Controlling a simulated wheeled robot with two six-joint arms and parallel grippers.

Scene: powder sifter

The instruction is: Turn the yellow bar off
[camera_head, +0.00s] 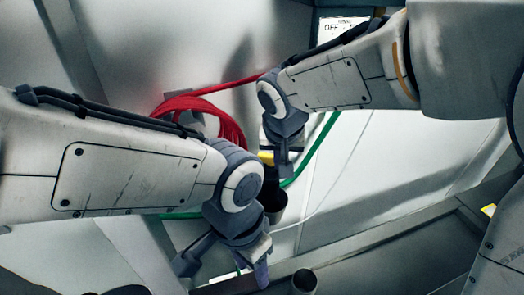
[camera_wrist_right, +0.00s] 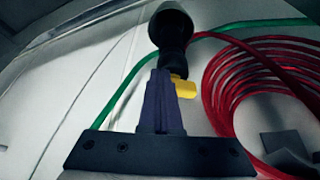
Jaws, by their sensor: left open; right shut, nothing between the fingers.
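The yellow bar (camera_head: 266,157) shows as a small patch beside my right gripper (camera_head: 284,168) in the head view, partly hidden by it. In the right wrist view the yellow bar (camera_wrist_right: 184,87) sits just right of the tips of my shut, empty right gripper (camera_wrist_right: 160,78). It is below a dark fitting; I cannot tell whether the fingers touch it. My left gripper (camera_head: 226,268) is open and empty at the lower middle of the head view, with its fingers spread apart.
A dark cylindrical nozzle (camera_wrist_right: 172,25) stands above the yellow bar. A coiled red hose (camera_head: 215,118) and a green hose (camera_head: 315,150) run close by. A sign reading OFF (camera_head: 333,28) is at the top. A dark round opening (camera_head: 304,281) lies at the bottom.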

